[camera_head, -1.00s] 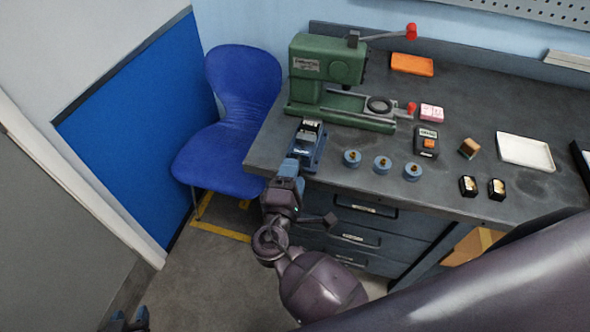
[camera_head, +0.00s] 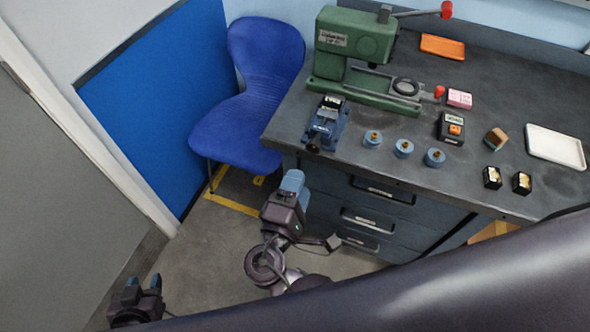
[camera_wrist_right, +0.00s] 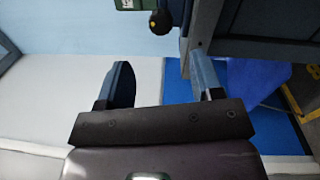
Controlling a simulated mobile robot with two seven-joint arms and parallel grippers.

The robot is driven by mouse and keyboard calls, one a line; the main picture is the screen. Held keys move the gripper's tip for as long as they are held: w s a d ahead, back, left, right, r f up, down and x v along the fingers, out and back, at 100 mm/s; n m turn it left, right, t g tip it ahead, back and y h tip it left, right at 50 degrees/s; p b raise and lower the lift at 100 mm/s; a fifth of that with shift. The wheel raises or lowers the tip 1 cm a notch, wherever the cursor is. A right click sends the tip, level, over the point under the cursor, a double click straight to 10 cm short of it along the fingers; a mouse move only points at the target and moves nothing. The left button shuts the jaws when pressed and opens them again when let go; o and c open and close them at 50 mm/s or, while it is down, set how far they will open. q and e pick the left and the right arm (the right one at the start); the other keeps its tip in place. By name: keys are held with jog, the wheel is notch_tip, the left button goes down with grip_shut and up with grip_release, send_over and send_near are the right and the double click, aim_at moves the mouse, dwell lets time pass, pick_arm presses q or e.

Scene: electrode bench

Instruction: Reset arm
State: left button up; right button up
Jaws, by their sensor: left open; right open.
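Part of the right arm and all of the left arm's upper links are hidden or out of view.
The bench (camera_head: 300,140) holds a green press (camera_head: 355,35), a small blue device (camera_head: 325,125), several blue round pieces (camera_head: 403,148), a switch box (camera_head: 452,128) and a white tray (camera_head: 556,148). A blue chair (camera_head: 245,100) stands left of it. Floor between the grippers is clear.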

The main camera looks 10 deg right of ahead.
notch_tip(320, 180, down, 9)
jog(key=w+d+m+g+y, duration=0.1)
jog(key=w+m+g+y, duration=0.3)
jog(key=y, duration=0.6)
jog(key=s+d+f+m, duration=0.2)
jog(key=s+d+m, duration=0.2)
jog(key=d, duration=0.5)
jog(key=s+d+f+m, duration=0.2)
jog(key=s+d+m, duration=0.2)
jog(key=s+d, duration=0.4)
jog(key=shift+s+d, duration=0.4)
jog(key=shift+d, duration=0.3)
jog(key=shift+f, duration=0.1)
